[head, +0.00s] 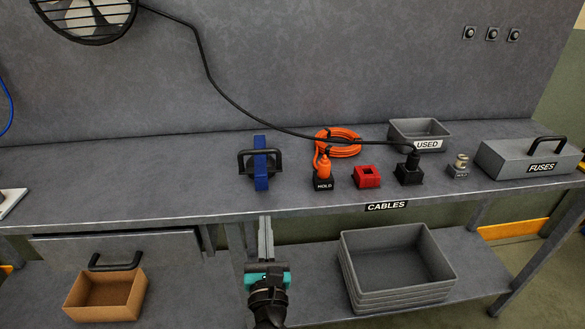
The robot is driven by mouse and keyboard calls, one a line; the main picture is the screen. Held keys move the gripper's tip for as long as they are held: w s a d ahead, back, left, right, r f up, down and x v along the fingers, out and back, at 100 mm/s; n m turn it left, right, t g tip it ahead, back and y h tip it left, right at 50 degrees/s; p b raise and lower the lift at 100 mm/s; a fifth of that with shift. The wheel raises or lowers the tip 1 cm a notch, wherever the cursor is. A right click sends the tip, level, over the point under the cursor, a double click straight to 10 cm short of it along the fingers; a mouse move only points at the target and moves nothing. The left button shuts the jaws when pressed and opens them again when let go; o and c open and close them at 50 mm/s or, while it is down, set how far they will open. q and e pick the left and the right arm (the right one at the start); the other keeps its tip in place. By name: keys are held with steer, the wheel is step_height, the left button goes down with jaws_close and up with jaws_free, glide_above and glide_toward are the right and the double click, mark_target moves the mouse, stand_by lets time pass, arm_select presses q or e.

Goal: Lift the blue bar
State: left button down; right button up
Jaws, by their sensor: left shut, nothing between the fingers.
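The blue bar (261,170) is on the grey workbench (150,190), left of the middle, with its long side running up the picture. A black handle-like bracket (243,161) shows on both sides of it. My left gripper (265,220) is in front of the bench's front edge, below the bar in the picture. Its fingers are shut with nothing between them, pointing up the picture toward the bar and apart from it. My right gripper is not in view.
Right of the bar are an orange plug (324,168) with a coiled cord, a red socket block (367,177), a black plug (410,170), a USED bin (418,130) and a FUSES box (520,160). Stacked grey bins (400,285) sit on the lower shelf.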

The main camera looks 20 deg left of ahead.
arm_select(q)
steer(key=r+n, duration=0.1)
steer(key=n, duration=0.1)
glide_toward(260, 151)
steer(key=shift+m+y, duration=0.3)
steer(key=shift+y, duration=0.1)
steer(key=w+a+f, duration=0.1)
steer(key=w+f, duration=0.1)
steer(key=w+a+f, duration=0.1)
steer(key=w, duration=0.1)
steer(key=shift+a+f+p, duration=0.2)
steer(key=shift+f+p, duration=0.15)
steer(key=shift+f, duration=0.05)
steer(key=r, duration=0.1)
steer(key=r+p, duration=0.1)
steer(key=shift+w+a+r, duration=0.2)
steer(key=shift+w+r, duration=0.05)
steer(key=shift+r, duration=0.15)
steer(key=shift+w+a+r+p, duration=0.1)
steer(key=shift+a+r+p, duration=0.1)
steer(key=shift+r+p, duration=0.25)
steer(key=shift+r, duration=0.1)
